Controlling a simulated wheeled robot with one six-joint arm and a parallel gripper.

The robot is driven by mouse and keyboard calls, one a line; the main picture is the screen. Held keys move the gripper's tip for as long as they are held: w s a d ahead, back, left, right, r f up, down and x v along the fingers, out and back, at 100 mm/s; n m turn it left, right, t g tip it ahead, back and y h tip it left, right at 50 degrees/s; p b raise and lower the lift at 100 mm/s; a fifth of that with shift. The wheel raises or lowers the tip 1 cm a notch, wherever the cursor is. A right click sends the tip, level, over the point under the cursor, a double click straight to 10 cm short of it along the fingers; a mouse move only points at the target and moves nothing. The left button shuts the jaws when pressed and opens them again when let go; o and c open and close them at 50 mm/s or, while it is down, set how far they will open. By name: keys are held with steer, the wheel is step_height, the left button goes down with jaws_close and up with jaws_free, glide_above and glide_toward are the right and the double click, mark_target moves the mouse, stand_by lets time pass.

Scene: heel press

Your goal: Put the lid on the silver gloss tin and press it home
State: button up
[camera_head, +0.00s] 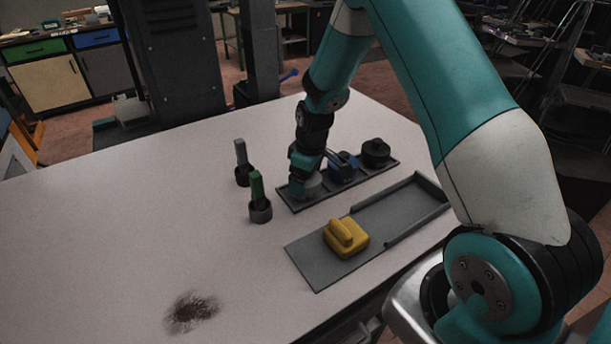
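A round silver-grey piece (309,187) sits at the near left end of a dark narrow tray; I cannot tell whether it is the tin, its lid or both. My gripper (304,174) is low over it, pointing down, and appears to touch it. The fingers are too small and dark to show whether they are open or shut. A blue piece (343,169) sits in the middle of the tray (294,206), and a black round piece (376,150) at its far right end.
A yellow block with a handle (346,238) rests on a grey raised-edge tray (320,276) in front. A grey upright piece (241,155) and a green one (257,188) stand in dark round holders to the left. The white table (110,230) is clear at left, except a dark stain (191,311).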

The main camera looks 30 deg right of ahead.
steer(key=shift+f, duration=0.15)
steer(key=o, duration=0.3)
steer(key=shift+o, duration=0.2)
steer(key=shift+r+p, duration=2.45)
steer(key=shift+r, duration=1.1)
